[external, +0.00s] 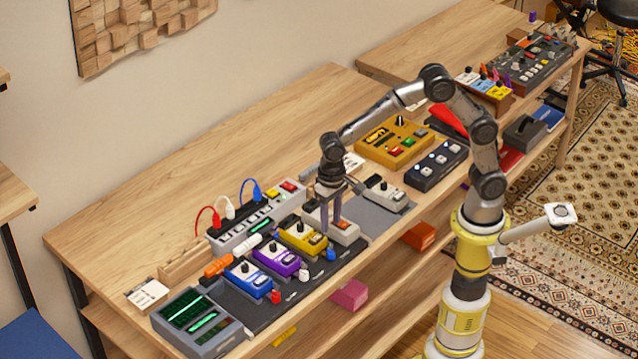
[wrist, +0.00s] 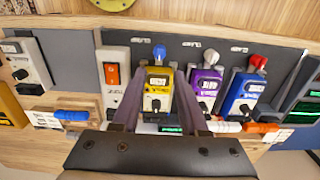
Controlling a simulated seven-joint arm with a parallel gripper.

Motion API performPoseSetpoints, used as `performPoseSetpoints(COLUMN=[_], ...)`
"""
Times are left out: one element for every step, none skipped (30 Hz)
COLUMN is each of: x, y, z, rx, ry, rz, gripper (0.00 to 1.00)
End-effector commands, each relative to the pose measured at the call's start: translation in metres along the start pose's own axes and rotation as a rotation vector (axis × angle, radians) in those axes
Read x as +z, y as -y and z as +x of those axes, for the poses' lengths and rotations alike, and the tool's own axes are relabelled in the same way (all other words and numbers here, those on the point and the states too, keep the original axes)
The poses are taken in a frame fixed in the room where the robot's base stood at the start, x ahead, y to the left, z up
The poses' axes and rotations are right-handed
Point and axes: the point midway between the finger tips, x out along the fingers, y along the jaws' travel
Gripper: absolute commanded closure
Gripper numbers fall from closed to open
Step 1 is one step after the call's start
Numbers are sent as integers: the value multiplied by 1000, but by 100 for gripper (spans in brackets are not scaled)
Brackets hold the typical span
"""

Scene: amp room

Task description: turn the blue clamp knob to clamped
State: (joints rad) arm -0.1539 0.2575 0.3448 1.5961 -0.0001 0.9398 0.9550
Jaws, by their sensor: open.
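The blue clamp knob (external: 331,254) is at the front edge of the dark pedalboard (external: 262,318), beside the yellow pedal (external: 302,238). In the wrist view the blue knob (wrist: 159,51) stands at the top end of the yellow pedal (wrist: 158,90), on a grey base. My gripper (external: 329,228) points down above the board, near the yellow pedal and a white pedal. In the wrist view my gripper (wrist: 152,76) is open, its fingers pointing toward the blue knob. The knob lies beyond the fingertips, and nothing is held.
A white knob (external: 303,274) and a red knob (external: 276,297) stand along the same edge, by the purple pedal (external: 279,260) and blue pedal (external: 248,279). The white pedal with an orange switch (wrist: 112,78) is close beside my gripper. Behind is a grey strip (external: 240,232) with cables.

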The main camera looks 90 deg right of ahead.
Motion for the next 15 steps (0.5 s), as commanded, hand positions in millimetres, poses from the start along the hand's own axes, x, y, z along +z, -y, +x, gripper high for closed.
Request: performPoseSetpoints(x=[0,0,0,0,0,0,0,0,0,0,0,0,0,0,0], y=[0,0,0,1,0,0,0,0,0,0,0,0,0,0,0], z=[-10,-14,-20,-24,-28,-31,-34,-35,-37,-38,-39,-40,-40,-40,-40], rx=[-2,-2,-2,-3,-2,-1,-1,0,0,1,0,0,0,1,1], ry=[-1,-2,-1,-2,-1,-1,-1,0,0,0,0,0,0,0,0], rz=[0,0,0,0,0,0,0,0,0,0,0,0,0,0,0], gripper=[57,57,57,57,57,57,57,57,57,57,57,57,57,57,57])
